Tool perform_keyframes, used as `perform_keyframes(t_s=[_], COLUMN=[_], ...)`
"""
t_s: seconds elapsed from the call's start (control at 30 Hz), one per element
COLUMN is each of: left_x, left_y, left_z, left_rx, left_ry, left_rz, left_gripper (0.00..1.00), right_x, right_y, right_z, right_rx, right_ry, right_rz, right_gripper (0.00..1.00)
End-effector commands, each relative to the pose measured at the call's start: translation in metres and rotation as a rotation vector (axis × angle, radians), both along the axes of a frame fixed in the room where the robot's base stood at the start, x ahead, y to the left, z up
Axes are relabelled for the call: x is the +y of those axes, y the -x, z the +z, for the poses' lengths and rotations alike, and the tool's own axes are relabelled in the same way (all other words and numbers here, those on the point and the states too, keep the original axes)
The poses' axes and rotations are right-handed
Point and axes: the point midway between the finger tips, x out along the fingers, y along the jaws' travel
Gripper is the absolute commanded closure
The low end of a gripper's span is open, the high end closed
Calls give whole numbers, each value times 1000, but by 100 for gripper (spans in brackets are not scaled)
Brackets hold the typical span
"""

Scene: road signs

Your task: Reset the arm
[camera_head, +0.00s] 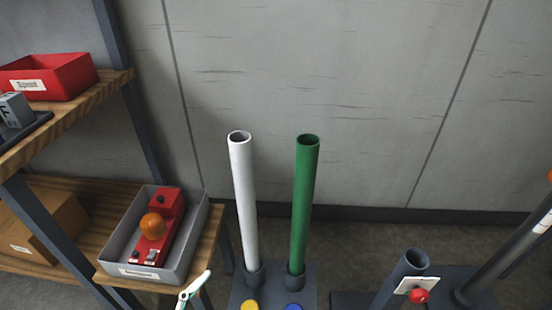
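Neither of my grippers can be made out in the head view. A slim pale piece with a greenish edge (194,289) shows at the bottom, just right of the grey bin; I cannot tell whether it belongs to my arm. A white tube (243,200) and a green tube (303,200) stand upright side by side in dark sockets on a grey base (275,280). Nothing is seen holding them.
A grey bin (192,245) on the wooden lower shelf holds a red device with an orange ball. A red bin (75,75) sits on the upper shelf. At right are a short dark tube (405,270), a red knob (419,296) and a leaning dark pole (505,250).

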Motion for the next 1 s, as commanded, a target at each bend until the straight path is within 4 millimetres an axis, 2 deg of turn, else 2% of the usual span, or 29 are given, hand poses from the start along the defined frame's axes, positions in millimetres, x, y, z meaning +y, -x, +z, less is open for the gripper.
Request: perform_keyframes(t_s=[0.03,0.1,0.27,0.4,0.43,0.5,0.73,0.9,1.0], left_x=[15,33,62,80,80,81,87,95,100], left_y=[10,23,63,106,97,90,84,89,98], left_z=[-20,-44,-92,-125,-112,-98,-72,-57,-57], left_rx=[105,232,483,682,649,620,594,608,638], left_ry=[24,46,82,107,108,104,94,81,71], left_rz=[61,128,241,313,308,306,317,334,347], left_gripper=[25,25,25,25,25,25,25,25,25], right_x=[0,0,0,-1,-1,-3,-9,-18,-23], right_y=[-1,-3,-6,-6,-16,-12,-17,-13,-4], right_z=[1,2,3,3,24,26,51,66,66], right_rx=[-3,-7,-14,-14,-51,-44,-65,-47,-17], right_ry=[0,0,1,1,0,5,22,38,46], right_rz=[0,0,0,-1,-3,-8,-15,-26,-34], right_gripper=[67,67,67,67,67,67,67,67,67])
